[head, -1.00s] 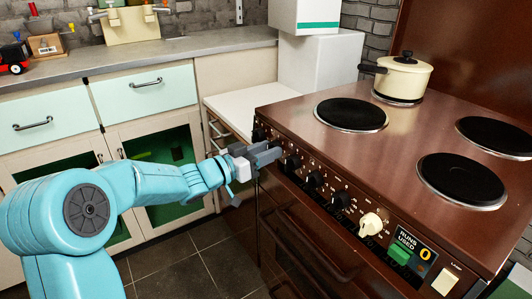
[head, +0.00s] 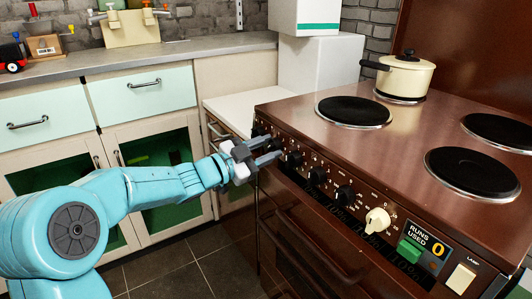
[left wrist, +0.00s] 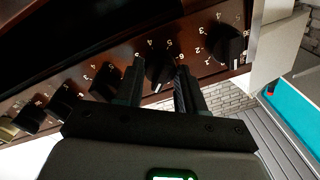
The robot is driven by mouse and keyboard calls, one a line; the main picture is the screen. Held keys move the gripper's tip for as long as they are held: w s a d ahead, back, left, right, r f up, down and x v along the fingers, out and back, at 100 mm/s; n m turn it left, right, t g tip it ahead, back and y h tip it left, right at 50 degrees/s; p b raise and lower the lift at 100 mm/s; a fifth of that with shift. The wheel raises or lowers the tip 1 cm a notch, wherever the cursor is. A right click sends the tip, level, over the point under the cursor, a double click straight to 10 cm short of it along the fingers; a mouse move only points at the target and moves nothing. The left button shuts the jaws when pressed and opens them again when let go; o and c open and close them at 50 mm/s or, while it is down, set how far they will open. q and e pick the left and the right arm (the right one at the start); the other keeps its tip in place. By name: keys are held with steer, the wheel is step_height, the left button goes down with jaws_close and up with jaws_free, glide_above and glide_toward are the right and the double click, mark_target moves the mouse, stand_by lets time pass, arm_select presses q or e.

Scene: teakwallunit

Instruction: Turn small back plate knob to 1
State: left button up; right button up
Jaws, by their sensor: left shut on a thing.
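A row of black knobs with white numbers runs along the front panel of the brown stove (head: 330,130). My left gripper (head: 272,152) is at the left part of this row. In the left wrist view, its two fingers (left wrist: 160,75) stand on either side of a black knob (left wrist: 159,66), second from the right there, and are shut on it. Numbers 4, 5 and 6 show around this knob; its exact setting is unclear. Another numbered knob (left wrist: 232,45) is beside it, outside the fingers. My right gripper is not in view.
More black knobs (head: 317,176), a cream knob (head: 377,220), a green button (head: 410,251) and a lamp switch (head: 461,278) continue rightward along the panel. A cream pot (head: 405,76) stands on a back plate. A white-topped counter (head: 240,112) adjoins the stove's left side.

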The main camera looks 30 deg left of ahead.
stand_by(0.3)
arm_select(q)
steer(key=o, duration=1)
steer(key=shift+o, duration=0.2)
steer(key=p+v, duration=0.3)
steer(key=v, duration=1.3)
steer(key=shift+s+a, duration=0.15)
steer(key=shift+s, duration=0.1)
